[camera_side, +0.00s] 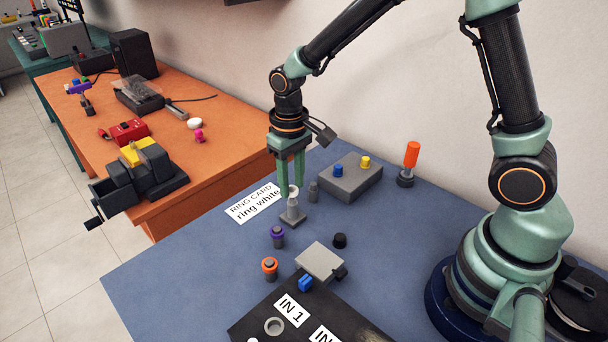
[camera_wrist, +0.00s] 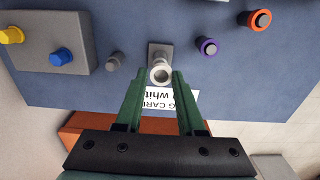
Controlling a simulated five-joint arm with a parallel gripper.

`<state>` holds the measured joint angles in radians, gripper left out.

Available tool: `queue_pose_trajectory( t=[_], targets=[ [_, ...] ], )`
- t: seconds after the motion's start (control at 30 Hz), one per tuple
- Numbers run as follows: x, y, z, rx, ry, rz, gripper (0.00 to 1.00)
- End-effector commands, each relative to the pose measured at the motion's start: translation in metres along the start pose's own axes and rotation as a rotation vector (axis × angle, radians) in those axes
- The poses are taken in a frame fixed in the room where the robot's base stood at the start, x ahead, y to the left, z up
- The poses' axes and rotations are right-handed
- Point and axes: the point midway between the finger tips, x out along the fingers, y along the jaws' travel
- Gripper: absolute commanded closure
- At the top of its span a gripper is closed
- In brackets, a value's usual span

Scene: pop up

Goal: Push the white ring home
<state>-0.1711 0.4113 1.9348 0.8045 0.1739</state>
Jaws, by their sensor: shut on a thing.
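The white ring (camera_wrist: 161,73) is between my fingertips, at the top of a grey post on a square grey base (camera_side: 291,216). In the side view the white ring (camera_side: 294,189) sits high, well above the base. A finger hides part of it, and I cannot tell how far the post enters it. My gripper (camera_side: 292,190) points down, shut on the white ring; my gripper (camera_wrist: 158,80) also shows in the wrist view. The card (camera_side: 253,203) beside the post reads "RING CARD ring white".
A bare grey peg (camera_side: 313,192) stands close to the post. Pegs with a purple ring (camera_side: 278,232) and an orange ring (camera_side: 269,264) stand nearer. A grey box (camera_side: 349,184) with blue and yellow knobs is behind. A black labelled panel (camera_side: 258,322) lies in front.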

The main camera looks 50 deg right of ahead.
Motion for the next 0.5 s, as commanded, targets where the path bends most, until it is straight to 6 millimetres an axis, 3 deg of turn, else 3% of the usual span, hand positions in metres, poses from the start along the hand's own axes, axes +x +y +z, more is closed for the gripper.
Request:
queue_pose_trajectory(
  t=[0.5],
  targets=[
    [0.014, 0.0, 0.0, 0.0, -0.001, 0.0, 1.0]
  ],
)
